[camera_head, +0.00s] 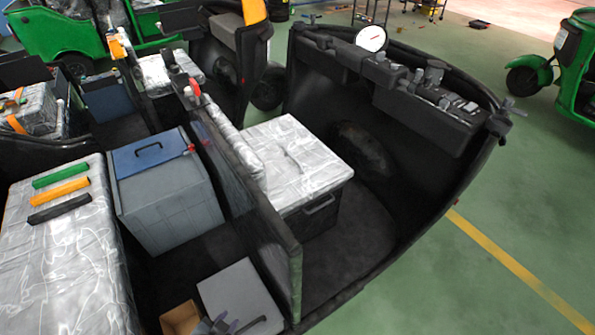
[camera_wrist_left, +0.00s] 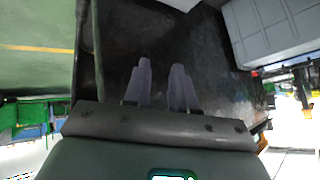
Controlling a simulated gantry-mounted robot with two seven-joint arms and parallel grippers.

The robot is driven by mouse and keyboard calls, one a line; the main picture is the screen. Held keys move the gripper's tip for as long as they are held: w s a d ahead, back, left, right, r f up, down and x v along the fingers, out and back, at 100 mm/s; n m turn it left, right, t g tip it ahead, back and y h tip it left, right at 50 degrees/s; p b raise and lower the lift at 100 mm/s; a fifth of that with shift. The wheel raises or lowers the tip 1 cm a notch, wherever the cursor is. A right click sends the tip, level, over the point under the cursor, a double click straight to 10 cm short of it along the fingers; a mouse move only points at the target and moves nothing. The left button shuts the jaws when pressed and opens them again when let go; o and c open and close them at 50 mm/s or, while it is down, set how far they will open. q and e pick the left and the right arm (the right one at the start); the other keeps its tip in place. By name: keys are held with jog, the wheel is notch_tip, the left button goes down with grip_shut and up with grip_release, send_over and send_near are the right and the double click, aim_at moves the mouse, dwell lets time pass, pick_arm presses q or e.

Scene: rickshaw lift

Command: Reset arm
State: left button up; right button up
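My left gripper (camera_head: 230,324) shows at the bottom edge of the head view, in front of a light grey flat-topped box (camera_head: 240,292) and beside a small open brown box (camera_head: 180,318). In the left wrist view its two grey fingers (camera_wrist_left: 160,82) stand apart with a gap between them and nothing in it. Behind them is the dark rickshaw floor (camera_wrist_left: 190,40). Whether the gripper touches the grey box cannot be told. My right gripper is in neither view.
A grey-blue cooler box (camera_head: 165,195) stands beside a plastic-wrapped seat (camera_head: 65,270) bearing green, orange and black bars (camera_head: 60,195). A black partition (camera_head: 245,195) separates them from another wrapped seat (camera_head: 290,160). Open green floor (camera_head: 450,285) lies to the right.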

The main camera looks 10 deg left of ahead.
pick_arm(q)
jog(key=s+d+r+n+g+p, duration=0.1)
jog(key=s+r+n+g, duration=0.2)
jog(key=s+r+g, duration=0.4)
notch_tip(320, 180, up, 35)
jog(key=s+t+p, duration=0.1)
jog(key=t+p, duration=0.1)
jog(key=p, duration=3.5)
jog(key=shift+d, duration=0.2)
jog(key=shift+r, duration=0.1)
